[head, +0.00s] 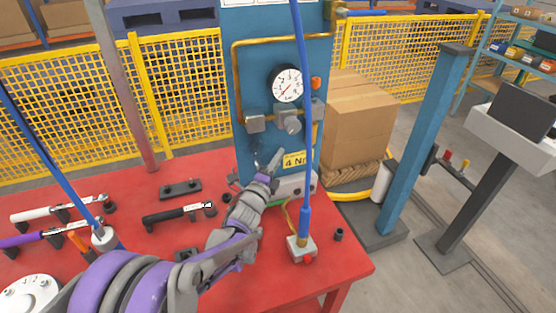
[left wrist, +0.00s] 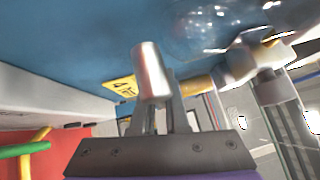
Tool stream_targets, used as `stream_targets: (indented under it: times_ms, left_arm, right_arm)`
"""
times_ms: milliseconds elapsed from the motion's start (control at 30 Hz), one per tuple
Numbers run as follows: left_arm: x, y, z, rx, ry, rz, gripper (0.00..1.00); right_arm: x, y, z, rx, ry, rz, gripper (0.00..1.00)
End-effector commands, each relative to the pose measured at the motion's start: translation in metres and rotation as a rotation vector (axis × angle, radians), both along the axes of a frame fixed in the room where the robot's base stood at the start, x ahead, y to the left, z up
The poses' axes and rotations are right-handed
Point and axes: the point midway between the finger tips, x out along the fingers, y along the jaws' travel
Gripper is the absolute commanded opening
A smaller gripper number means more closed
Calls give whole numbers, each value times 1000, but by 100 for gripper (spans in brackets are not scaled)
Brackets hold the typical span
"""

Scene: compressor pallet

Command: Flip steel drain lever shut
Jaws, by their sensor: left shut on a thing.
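The steel drain lever (left wrist: 152,70) shows in the left wrist view as a bright metal cylinder at the tips of my left gripper's fingers. My left gripper (left wrist: 160,105) is shut on it. In the head view my left gripper (head: 270,168) reaches up to the lower front of the blue panel (head: 235,75), left of the yellow 4 Nm label (head: 293,160). The lever's pivot is hidden by the fingers and wrist. My right gripper is not in view.
A pressure gauge (head: 287,84) and brass piping sit above on the panel. A blue hose (head: 305,150) hangs in front, ending at a small box (head: 300,248) on the red table (head: 340,270). Torque wrenches (head: 178,214) lie left. A cardboard box (head: 358,120) stands behind right.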

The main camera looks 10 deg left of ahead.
Motion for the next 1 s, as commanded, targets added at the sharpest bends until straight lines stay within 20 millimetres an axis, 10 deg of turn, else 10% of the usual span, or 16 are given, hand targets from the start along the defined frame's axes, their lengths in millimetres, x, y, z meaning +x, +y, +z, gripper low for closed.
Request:
stream_targets:
  times_ms: [400,600,1000]
  left_arm:
    - [0,0,3,-35,-24,1,0]
    - [0,0,2,-35,-24,1,42]
    - [-11,3,1,-34,-23,1,42]
  right_arm:
    - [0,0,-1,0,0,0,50]
    - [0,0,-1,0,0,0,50]
    - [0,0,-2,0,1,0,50]
